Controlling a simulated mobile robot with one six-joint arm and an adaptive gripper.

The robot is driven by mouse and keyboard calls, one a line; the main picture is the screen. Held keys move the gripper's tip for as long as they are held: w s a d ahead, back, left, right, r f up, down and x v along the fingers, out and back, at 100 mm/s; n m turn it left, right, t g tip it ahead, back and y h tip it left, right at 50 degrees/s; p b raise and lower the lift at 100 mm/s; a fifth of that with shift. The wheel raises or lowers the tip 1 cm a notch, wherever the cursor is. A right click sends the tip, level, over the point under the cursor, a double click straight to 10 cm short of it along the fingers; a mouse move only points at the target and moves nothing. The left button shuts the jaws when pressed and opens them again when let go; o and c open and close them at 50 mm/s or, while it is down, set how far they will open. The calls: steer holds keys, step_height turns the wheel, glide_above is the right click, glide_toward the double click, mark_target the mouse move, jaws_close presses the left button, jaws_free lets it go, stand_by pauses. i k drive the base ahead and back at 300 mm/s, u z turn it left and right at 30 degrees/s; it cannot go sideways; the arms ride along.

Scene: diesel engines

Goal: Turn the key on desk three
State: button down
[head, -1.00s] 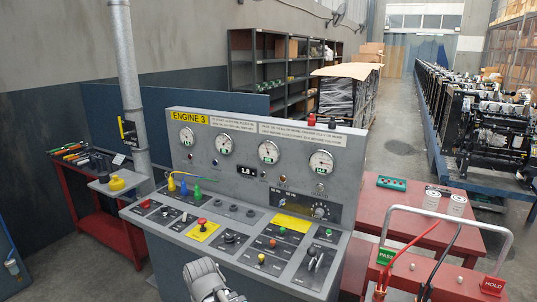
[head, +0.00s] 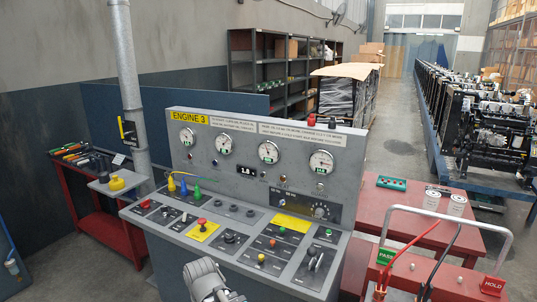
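Desk three is the grey control desk (head: 240,187) with the yellow label "ENGINE 3" (head: 190,117), in the middle of the head view. Its sloping panel carries a red button on a yellow plate (head: 202,223), a dark rotary switch (head: 231,237), a larger dark switch at the front right (head: 316,258) and several coloured buttons. I cannot tell for certain which small fitting is the key. My gripper (head: 207,281) shows as a grey shape at the bottom edge, in front of the desk's near edge. Its fingers are not clear, and no held thing is visible.
A red bench with tools (head: 85,200) stands left. A red table (head: 470,208) stands right, with a metal-railed red stand (head: 445,285) before it bearing PASS and HOLD tags. Engines (head: 495,135) line the right side. The aisle (head: 400,125) behind is clear.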

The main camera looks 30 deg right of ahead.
mark_target(164, 210)
steer(key=k, duration=0.65)
steer(key=u, duration=0.25)
steer(key=i, duration=1.85)
steer(key=z, duration=0.5)
